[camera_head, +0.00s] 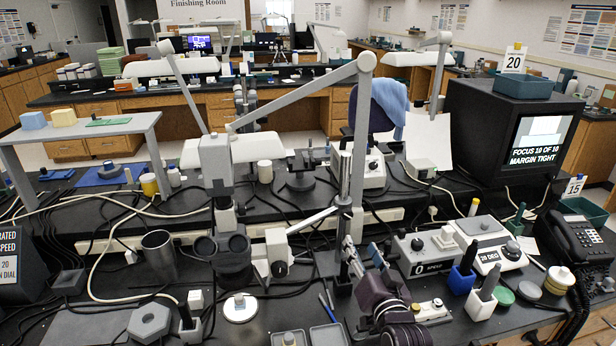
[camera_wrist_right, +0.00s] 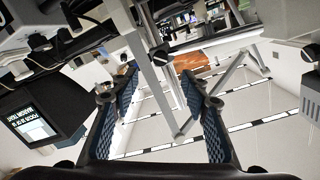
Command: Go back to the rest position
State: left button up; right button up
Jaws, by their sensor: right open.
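My right gripper (camera_head: 362,252) reaches up from the bottom of the head view, right of centre, above the black bench. Its dark purple wrist is below it, and its fingers point away from me. In the right wrist view the gripper (camera_wrist_right: 157,92) shows two blue-padded fingers spread wide, with nothing between them. My left gripper is in neither view.
A microscope (camera_head: 217,160) stands left of the gripper. A grey control box (camera_head: 436,262) is close on its right. A black monitor (camera_head: 500,130) and a telephone (camera_head: 575,243) are at right. A grey jointed lamp arm (camera_head: 300,95) crosses above. Cables clutter the bench.

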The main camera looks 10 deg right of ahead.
jog(key=s+a+f+n+g+y, duration=0.15)
jog(key=s+f+n+g, duration=0.35)
jog(key=s+f, duration=0.85)
jog(key=s+f+n+g, duration=0.1)
jog(key=s+f+g, duration=0.25)
jog(key=s, duration=0.85)
jog(key=s+f+n+g, duration=0.15)
jog(key=s+g, duration=0.35)
jog(key=s, duration=0.7)
notch_tip(320, 180, down, 27)
jog(key=s+g, duration=0.2)
jog(key=s+d+f+h, duration=0.1)
jog(key=s+d+f, duration=0.1)
jog(key=s+f, duration=1.3)
jog(key=shift+s+d+f+g, duration=0.35)
jog(key=shift+s+f+g, duration=0.1)
jog(key=shift+s, duration=0.55)
